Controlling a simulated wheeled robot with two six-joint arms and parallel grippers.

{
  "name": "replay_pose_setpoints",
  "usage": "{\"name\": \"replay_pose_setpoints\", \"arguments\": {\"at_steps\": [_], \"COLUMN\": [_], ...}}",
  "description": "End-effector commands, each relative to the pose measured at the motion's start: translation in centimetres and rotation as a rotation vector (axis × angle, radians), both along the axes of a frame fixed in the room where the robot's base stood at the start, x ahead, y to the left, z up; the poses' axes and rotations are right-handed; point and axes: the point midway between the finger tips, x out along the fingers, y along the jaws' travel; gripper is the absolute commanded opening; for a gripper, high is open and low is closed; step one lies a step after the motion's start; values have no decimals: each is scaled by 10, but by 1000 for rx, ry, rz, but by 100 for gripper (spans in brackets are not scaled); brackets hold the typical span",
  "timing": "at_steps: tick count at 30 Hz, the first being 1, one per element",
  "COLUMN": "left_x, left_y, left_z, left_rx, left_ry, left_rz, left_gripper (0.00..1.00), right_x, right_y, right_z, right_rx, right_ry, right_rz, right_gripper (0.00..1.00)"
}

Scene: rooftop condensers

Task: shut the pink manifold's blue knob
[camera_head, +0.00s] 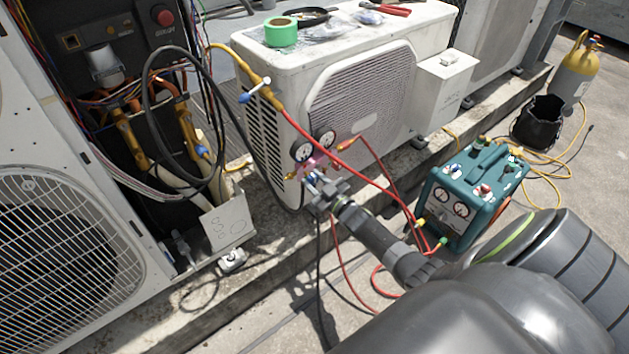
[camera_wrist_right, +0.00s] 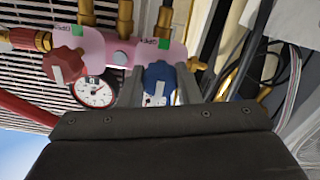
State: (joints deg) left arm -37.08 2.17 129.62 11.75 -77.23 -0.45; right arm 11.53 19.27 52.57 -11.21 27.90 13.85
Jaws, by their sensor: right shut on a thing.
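The pink manifold (camera_head: 313,165) hangs in front of the white condenser, with two round gauges above it in the head view. In the right wrist view the pink manifold (camera_wrist_right: 110,50) runs across the top, with a red knob (camera_wrist_right: 64,66) at left and the blue knob (camera_wrist_right: 160,84) near the middle. My right gripper (camera_head: 316,186) reaches the manifold from the front. In the wrist view its fingers (camera_wrist_right: 160,92) stand on both sides of the blue knob and are shut on it. My left gripper is in neither view.
Red hoses (camera_head: 375,190) hang from the manifold toward a teal recovery machine (camera_head: 470,190) at right. The white condenser (camera_head: 350,90) stands behind. An open electrical unit with wires (camera_head: 120,90) is at left. A black bucket (camera_head: 538,122) and yellow cylinder (camera_head: 580,65) stand far right.

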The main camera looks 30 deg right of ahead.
Motion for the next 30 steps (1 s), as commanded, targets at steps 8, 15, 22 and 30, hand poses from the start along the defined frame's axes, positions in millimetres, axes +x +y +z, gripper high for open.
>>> {"name": "replay_pose_setpoints", "arguments": {"at_steps": [8,15,22,30], "left_x": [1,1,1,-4], "left_y": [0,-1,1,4], "left_z": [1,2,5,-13], "left_rx": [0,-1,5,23], "left_ry": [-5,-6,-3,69], "left_rz": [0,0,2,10], "left_gripper": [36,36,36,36], "right_x": [-1,0,-12,-65], "right_y": [0,0,-1,-6], "right_z": [-2,-1,0,1], "right_rx": [0,-1,-1,-1], "right_ry": [4,2,3,5], "right_rz": [-1,-1,-1,-1], "right_gripper": [47,52,52,52]}}
